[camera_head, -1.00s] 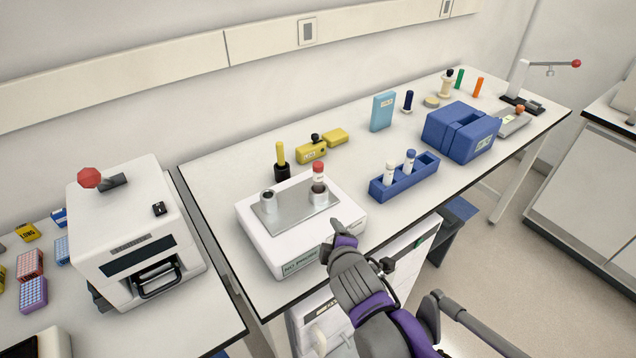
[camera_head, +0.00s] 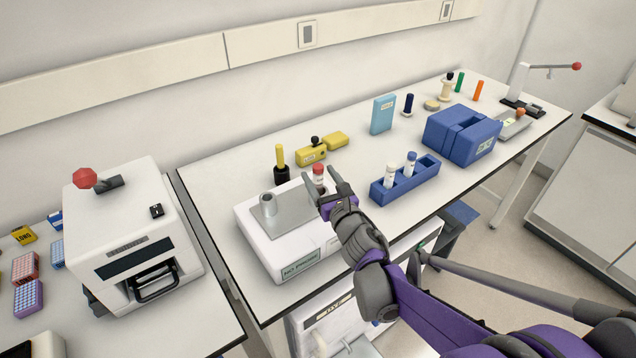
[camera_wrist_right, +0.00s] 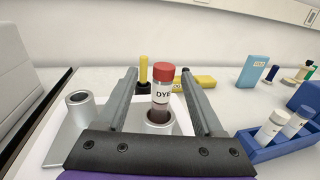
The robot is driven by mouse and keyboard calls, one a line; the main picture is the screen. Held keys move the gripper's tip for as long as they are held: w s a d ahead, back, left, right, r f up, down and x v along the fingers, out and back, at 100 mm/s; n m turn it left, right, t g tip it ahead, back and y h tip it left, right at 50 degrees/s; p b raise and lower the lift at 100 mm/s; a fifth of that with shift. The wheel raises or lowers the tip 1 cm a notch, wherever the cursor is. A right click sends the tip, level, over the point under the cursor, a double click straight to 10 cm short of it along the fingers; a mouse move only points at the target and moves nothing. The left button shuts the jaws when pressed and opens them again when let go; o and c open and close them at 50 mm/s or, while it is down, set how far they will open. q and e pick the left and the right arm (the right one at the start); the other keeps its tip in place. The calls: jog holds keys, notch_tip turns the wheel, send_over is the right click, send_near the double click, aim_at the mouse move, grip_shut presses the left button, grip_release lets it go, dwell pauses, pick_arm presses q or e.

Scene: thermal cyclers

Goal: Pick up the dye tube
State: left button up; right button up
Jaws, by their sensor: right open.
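The dye tube (camera_head: 318,176) has a red cap and a white label. It stands upright in the right metal holder of a white device (camera_head: 262,245). In the right wrist view the dye tube (camera_wrist_right: 161,88) reads "DYE" and sits in a round metal holder (camera_wrist_right: 160,122). My right gripper (camera_head: 325,181) is open, with its fingers reaching to either side of the tube. In the wrist view the fingers (camera_wrist_right: 163,78) flank the tube with gaps on both sides. The lower part of the tube is hidden in the holder. My left gripper is not in view.
The empty left holder (camera_head: 268,203) is on the same device. A blue rack (camera_head: 384,192) with two white-bodied tubes stands to the right. A yellow pen-like item in a black base (camera_head: 281,163) and yellow blocks (camera_head: 311,153) are behind. A white cycler (camera_head: 135,235) stands at left.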

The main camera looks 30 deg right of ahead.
jog(key=w, duration=0.3)
jog(key=w+d, duration=0.1)
jog(key=w, duration=0.1)
jog(key=shift+w+d+f, duration=0.1)
jog(key=shift+w+d, duration=0.05)
jog(key=shift+w, duration=0.25)
jog(key=shift+s, duration=0.1)
jog(key=shift+c, duration=0.7)
grip_shut()
